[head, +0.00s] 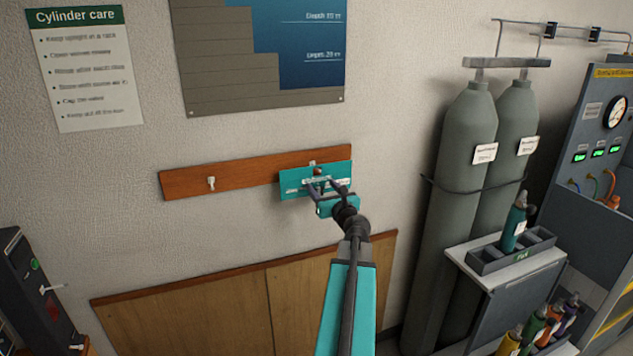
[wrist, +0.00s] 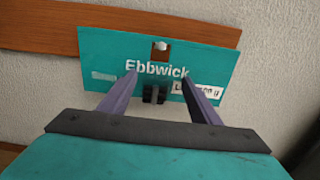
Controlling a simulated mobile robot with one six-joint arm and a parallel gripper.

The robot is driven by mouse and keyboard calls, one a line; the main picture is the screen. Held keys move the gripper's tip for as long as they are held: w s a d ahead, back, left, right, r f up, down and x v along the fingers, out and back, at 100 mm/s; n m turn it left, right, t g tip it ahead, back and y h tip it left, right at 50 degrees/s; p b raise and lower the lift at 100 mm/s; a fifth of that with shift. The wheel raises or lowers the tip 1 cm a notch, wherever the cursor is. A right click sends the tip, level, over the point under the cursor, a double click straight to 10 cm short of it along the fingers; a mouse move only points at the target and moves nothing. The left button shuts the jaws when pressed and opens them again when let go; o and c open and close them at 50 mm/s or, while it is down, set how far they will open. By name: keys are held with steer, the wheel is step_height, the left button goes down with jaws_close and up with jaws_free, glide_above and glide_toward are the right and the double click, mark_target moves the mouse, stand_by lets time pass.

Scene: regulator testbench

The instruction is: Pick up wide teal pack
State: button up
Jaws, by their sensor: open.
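The wide teal pack (head: 291,183) is a flat teal panel hanging against the wooden wall rail at the centre of the head view. In the wrist view the pack (wrist: 110,55) shows the word "Ebbwick", a white label at lower right, a hole near its top middle and a small black block low on its face. My gripper (head: 322,187) is in front of the pack. In the wrist view my gripper (wrist: 158,82) is open, its two fingers apart on either side of the black block. I cannot tell whether the fingers touch the pack.
The wooden rail (head: 225,176) has a bare white hook (head: 211,183) to the left. Wood panelling (head: 230,318) runs below. Grey cylinders (head: 461,170) and a stand with a tray (head: 505,258) are at right. A dark box (head: 40,290) stands at lower left.

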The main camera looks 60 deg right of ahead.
steer(key=shift+w+a, duration=0.1)
steer(key=shift+w, duration=0.1)
steer(key=shift+c, duration=0.3)
steer(key=c, duration=1.1)
steer(key=shift+r, duration=0.1)
steer(key=shift+r+b, duration=0.3)
steer(key=shift+r, duration=0.3)
steer(key=b+v, duration=0.4)
steer(key=b, duration=0.1)
steer(key=b+v, duration=0.4)
steer(key=shift+s+b, duration=0.4)
steer(key=shift+s+b, duration=0.1)
steer(key=shift+b, duration=0.7)
